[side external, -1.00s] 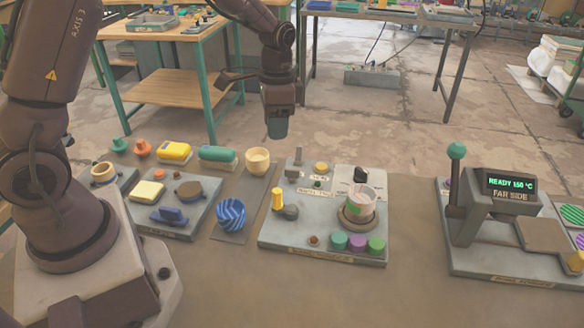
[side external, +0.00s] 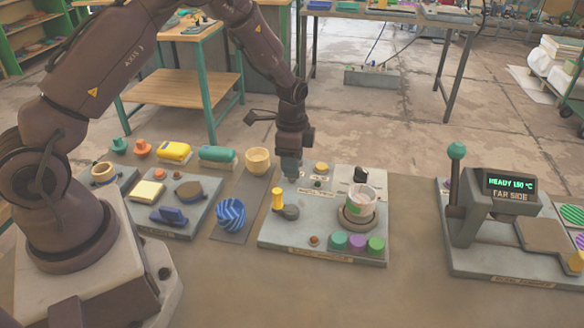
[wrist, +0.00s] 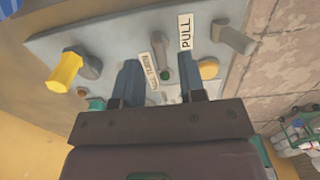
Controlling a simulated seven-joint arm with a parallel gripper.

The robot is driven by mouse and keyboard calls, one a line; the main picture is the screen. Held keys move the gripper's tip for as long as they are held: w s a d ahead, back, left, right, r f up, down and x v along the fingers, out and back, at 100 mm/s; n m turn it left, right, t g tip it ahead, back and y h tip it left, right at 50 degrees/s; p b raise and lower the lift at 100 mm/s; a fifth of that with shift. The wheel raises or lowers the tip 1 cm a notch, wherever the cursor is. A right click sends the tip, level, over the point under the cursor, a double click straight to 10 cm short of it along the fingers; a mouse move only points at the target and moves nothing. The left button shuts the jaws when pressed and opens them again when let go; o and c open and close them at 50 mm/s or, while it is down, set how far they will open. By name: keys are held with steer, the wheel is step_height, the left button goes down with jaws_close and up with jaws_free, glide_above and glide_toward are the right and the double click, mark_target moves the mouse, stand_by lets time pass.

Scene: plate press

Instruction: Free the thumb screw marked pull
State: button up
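The PULL label (wrist: 186,30) shows in the wrist view on the grey base plate (wrist: 110,38). Beside it are a grey upright bar (wrist: 233,38) and a round orange-yellow knob (wrist: 208,69). A small green-topped screw (wrist: 165,75) stands by a second white label (wrist: 153,72), partly hidden. I cannot tell for sure which part the PULL label names. My gripper (wrist: 159,82) is open, with its two fingers apart on either side of the green-topped screw in this view. In the side view my gripper (side external: 291,178) is low over the plate's back left, left of the orange-yellow knob (side external: 321,167).
A yellow handle (side external: 277,199) and a cup (side external: 361,201) on a round seat stand on the same plate. Several coloured knobs (side external: 357,243) line its front right. The press (side external: 485,205) is to the right, a blue striped bowl (side external: 230,214) to the left.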

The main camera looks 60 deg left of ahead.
steer(key=shift+f, duration=1.4)
jaws_close()
